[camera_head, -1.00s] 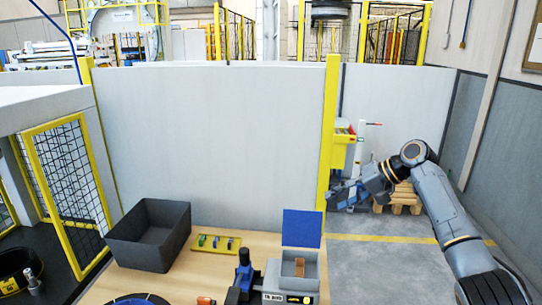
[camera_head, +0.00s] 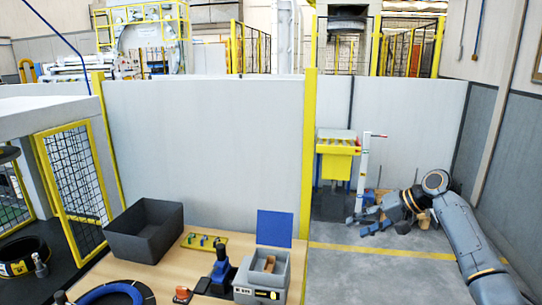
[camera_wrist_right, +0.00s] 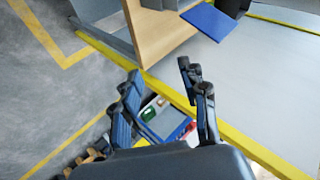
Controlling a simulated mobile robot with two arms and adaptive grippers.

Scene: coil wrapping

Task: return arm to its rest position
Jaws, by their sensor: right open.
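My right arm (camera_head: 455,225) comes in from the right edge in the head view. Its gripper (camera_head: 364,222) points left over the floor, to the right of the workbench and apart from it. In the right wrist view the gripper's two fingers (camera_wrist_right: 160,100) stand apart with nothing between them that they hold. Below and past the fingers, that view shows a tray with coloured items (camera_wrist_right: 163,120). My left gripper does not show in either view.
A yellow stand (camera_head: 336,145) is behind my right gripper. Open floor (camera_head: 380,275) lies right of the bench.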

